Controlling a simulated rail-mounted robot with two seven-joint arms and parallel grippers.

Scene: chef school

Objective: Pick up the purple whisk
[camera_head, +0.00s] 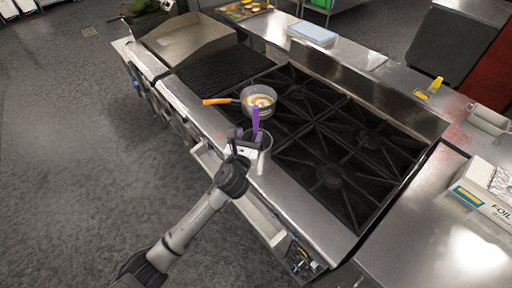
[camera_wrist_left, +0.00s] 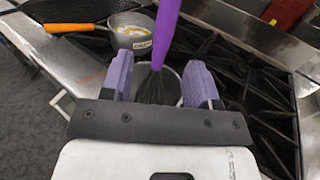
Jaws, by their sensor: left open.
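The purple whisk (camera_head: 256,120) stands upright with its handle up and its dark wire end down in a metal pot (camera_head: 265,158) at the front edge of the stove. In the left wrist view the whisk (camera_wrist_left: 166,34) rises between the two purple fingers of my left gripper (camera_wrist_left: 160,82). The fingers are apart, with a gap on both sides of the whisk. In the head view my left gripper (camera_head: 246,140) is at the pot, just below the whisk's handle. The pot's rim (camera_wrist_left: 172,72) shows behind the fingers. My right gripper is not in view.
A small saucepan (camera_head: 259,96) with an orange handle (camera_head: 217,101) sits on the burners behind the whisk. The black stove grates (camera_head: 330,150) lie to the right. A steel counter (camera_head: 430,240) with a foil box (camera_head: 484,190) is at the right. The floor at the left is clear.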

